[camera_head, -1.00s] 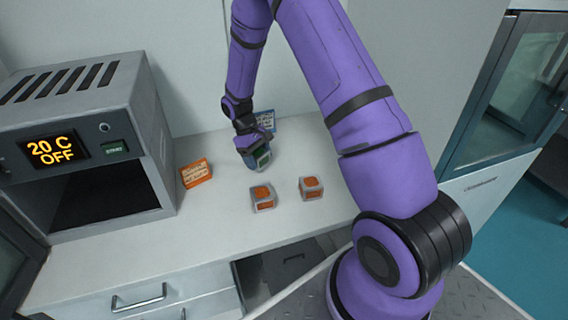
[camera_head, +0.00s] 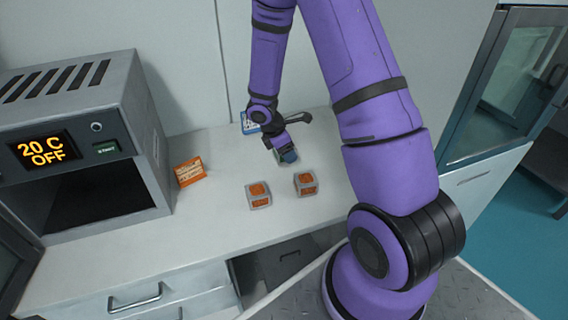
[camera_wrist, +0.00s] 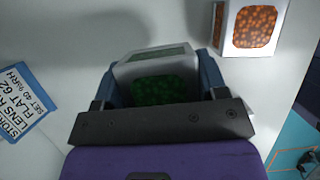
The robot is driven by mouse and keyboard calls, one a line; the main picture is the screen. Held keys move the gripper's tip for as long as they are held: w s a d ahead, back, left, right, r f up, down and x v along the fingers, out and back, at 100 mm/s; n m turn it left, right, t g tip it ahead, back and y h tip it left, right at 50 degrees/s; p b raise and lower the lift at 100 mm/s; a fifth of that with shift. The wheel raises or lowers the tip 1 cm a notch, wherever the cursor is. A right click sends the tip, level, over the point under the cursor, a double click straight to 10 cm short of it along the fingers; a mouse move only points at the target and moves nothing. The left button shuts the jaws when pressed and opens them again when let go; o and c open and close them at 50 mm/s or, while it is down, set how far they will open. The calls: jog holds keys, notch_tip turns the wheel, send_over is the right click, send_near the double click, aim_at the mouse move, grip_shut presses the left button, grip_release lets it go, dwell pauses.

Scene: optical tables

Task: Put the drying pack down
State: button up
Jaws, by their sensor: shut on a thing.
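A drying pack with a pale frame and a dark green bead window (camera_wrist: 165,91) sits between the fingers of my gripper (camera_wrist: 160,76) in the wrist view. My gripper (camera_head: 287,154) is shut on it, over the white counter (camera_head: 225,235) behind the two orange packs; it hides most of the pack there. I cannot tell whether the pack touches the counter. One orange-bead pack (camera_head: 259,196) stands to the front left of my gripper. Another orange-bead pack (camera_head: 305,184) stands to its front right and also shows in the wrist view (camera_wrist: 250,27).
An oven (camera_head: 75,140) reading "20 C OFF" stands open at the left. A blue storage card (camera_head: 249,124) is behind my gripper and also shows in the wrist view (camera_wrist: 22,103). The counter's front left is clear.

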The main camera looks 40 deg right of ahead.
aim_at(289, 170)
jog(key=shift+f, duration=2.95)
jog(key=o, duration=1.1)
jog(key=shift+f, duration=0.1)
